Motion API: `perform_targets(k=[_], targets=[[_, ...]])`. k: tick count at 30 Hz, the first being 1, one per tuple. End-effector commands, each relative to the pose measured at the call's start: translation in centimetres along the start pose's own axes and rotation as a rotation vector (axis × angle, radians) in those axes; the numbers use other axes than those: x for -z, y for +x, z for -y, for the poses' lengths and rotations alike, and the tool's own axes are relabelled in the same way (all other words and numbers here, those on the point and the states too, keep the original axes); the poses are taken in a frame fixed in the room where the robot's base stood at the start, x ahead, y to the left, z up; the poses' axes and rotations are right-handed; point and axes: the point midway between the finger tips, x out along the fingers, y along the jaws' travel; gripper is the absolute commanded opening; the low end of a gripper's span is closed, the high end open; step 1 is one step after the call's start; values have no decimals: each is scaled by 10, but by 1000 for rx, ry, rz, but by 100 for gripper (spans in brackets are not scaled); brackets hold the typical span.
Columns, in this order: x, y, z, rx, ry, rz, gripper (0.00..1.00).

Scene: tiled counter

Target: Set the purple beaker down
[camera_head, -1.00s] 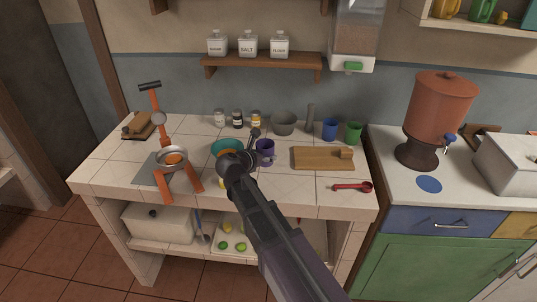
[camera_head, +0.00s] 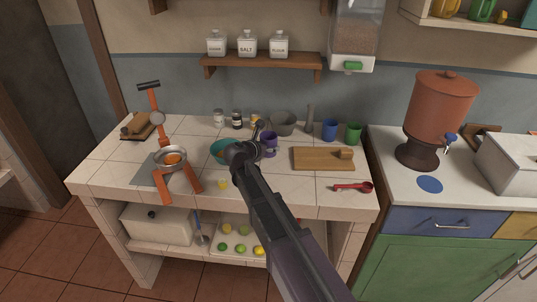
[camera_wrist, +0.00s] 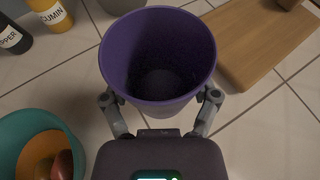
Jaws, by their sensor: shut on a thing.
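The purple beaker (camera_head: 271,146) is upright over the tiled counter, behind my arm's end in the head view. In the wrist view the beaker (camera_wrist: 155,95) is empty, its open rim facing the camera. My gripper (camera_wrist: 160,103) is shut on it, with one finger on each side of its wall. In the head view my arm hides most of the gripper. White tiles show around the beaker; I cannot tell whether its base touches them.
A teal bowl (camera_wrist: 15,128) with orange contents is at left. A wooden board (camera_head: 318,159) lies at right. A grey bowl (camera_head: 284,122), spice jars (camera_head: 237,121) and blue (camera_head: 330,130) and green (camera_head: 354,133) cups stand behind. Bare tiles lie between beaker and board.

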Motion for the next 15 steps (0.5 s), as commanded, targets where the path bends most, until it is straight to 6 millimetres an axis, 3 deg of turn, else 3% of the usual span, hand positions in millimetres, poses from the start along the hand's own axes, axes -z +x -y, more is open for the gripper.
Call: perform_targets(k=[9, 15], targets=[[25, 10, -1, 0, 0, 0, 20], [29, 11, -1, -1, 0, 0, 20]])
